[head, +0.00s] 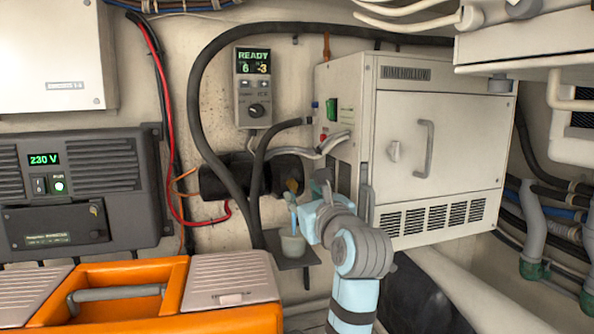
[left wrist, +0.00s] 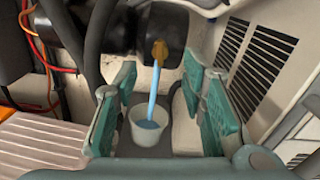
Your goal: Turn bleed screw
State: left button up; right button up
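The bleed screw appears as a small brass-yellow fitting (head: 292,186) on the dark cylinder below the control panel; it also shows in the left wrist view (left wrist: 160,50). A thin light-blue strand, a stream or tube, runs from it down into a pale cup (head: 292,246). In the left wrist view the cup (left wrist: 152,136) has blue inside. My left gripper (head: 338,190) is to the right of the fitting in the head view. Its green-padded fingers (left wrist: 163,105) are spread and empty, with fitting and cup visible beyond the gap; no contact shows. My right gripper is out of view.
A white cabinet (head: 440,125) with a handle and vents stands close right of my left gripper. Thick dark hoses (head: 197,100) loop around the fitting. A small dark shelf (head: 290,264) bears the cup. An orange toolbox (head: 120,272) is at lower left. The panel (head: 253,85) reads READY.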

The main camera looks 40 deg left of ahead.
aim_at(294, 188)
pick_arm(q)
jog(key=x, duration=0.6)
jog(key=shift+f+p, duration=0.25)
jog(key=shift+p, duration=0.05)
jog(key=shift+s+d+r, duration=0.1)
jog(key=shift+d, duration=0.1)
jog(key=shift+c, duration=0.6)
grip_shut()
jog(key=shift+r+m+p, duration=0.1)
jog(key=shift+m+p, duration=0.8)
jog(key=shift+a, duration=0.1)
jog(key=shift+o, duration=0.6)
grip_release()
